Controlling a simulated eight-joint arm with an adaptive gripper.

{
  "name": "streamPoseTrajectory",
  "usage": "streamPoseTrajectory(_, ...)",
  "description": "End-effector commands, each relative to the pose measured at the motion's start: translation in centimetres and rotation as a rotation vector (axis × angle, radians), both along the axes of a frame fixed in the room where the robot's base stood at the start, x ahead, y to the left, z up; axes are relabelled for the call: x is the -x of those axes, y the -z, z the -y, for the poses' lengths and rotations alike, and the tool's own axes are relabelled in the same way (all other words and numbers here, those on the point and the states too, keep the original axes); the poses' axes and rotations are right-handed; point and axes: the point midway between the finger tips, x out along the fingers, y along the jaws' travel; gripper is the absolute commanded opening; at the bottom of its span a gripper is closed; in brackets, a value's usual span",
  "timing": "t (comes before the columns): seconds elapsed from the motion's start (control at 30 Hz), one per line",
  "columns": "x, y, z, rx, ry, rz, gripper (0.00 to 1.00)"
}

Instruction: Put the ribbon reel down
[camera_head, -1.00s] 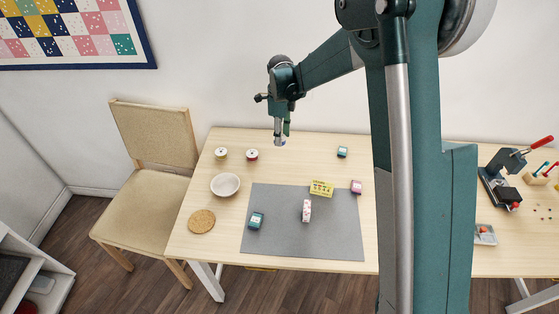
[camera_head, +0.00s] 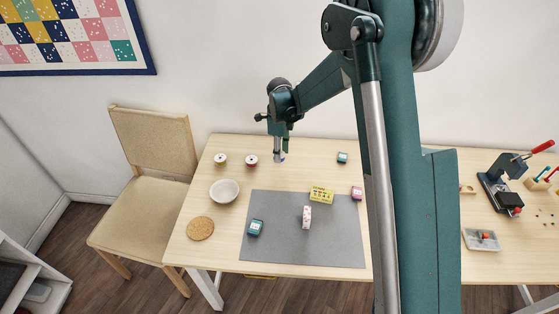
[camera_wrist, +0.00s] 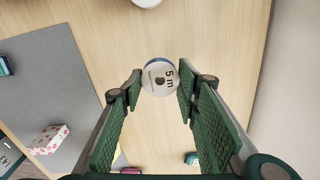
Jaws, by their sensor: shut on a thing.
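The ribbon reel (camera_wrist: 160,78) is a round disc with a pale face marked "5 m" and a blue edge. It sits between the fingertips of my gripper (camera_wrist: 159,82), which is shut on it. In the head view my gripper (camera_head: 280,158) points down over the back part of the wooden table (camera_head: 300,173), right of two spools. The reel shows there only as a small pale patch at the fingertips. I cannot tell whether it touches the table.
Two spools (camera_head: 221,159) (camera_head: 252,160) stand left of my gripper, and a teal box (camera_head: 342,158) stands to its right. A white bowl (camera_head: 224,191), a cork coaster (camera_head: 200,228) and a grey mat (camera_head: 280,250) with several small boxes lie nearer the front. Bare wood surrounds my gripper.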

Motion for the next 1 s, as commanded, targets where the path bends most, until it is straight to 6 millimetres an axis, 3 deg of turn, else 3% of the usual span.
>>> streamPoseTrajectory(0.37,0.0,0.3,0.0,0.0,0.0,0.0,0.22)
streamPoseTrajectory(0.73,0.0,3.6,0.0,0.0,0.0,0.0,0.22)
streamPoseTrajectory(1.0,0.0,3.9,0.0,0.0,0.0,0.0,0.22)
